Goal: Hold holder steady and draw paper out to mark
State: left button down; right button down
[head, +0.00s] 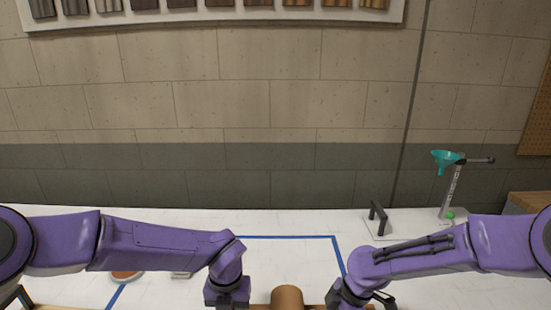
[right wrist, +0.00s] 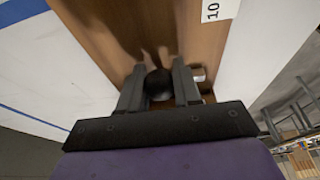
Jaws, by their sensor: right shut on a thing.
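In the right wrist view my right gripper (right wrist: 158,72) is shut on a round black knob (right wrist: 159,88) at a brown wooden board, likely part of the holder (right wrist: 110,30). A white label reading "10" (right wrist: 213,10) is on the board. In the head view a brown roll (head: 287,297) shows at the bottom edge, between my two arms. My left gripper (head: 227,292) is left of the roll; its fingers are cut off by the frame. My right gripper (head: 346,295) is right of the roll. I cannot tell where the paper's free edge is.
Blue tape (head: 290,237) marks a rectangle on the white table (head: 200,222). A plate with a black handle (head: 378,218) and a stand with a teal funnel (head: 445,158) are at the back right. A round brown item (head: 126,276) lies under my left arm.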

jog(key=shift+d, duration=0.7)
pick_arm(q)
jog(key=shift+a, duration=0.1)
pick_arm(e)
jog(key=shift+d, duration=0.9)
jog(key=shift+d, duration=1.1)
jog(key=shift+d, duration=0.95)
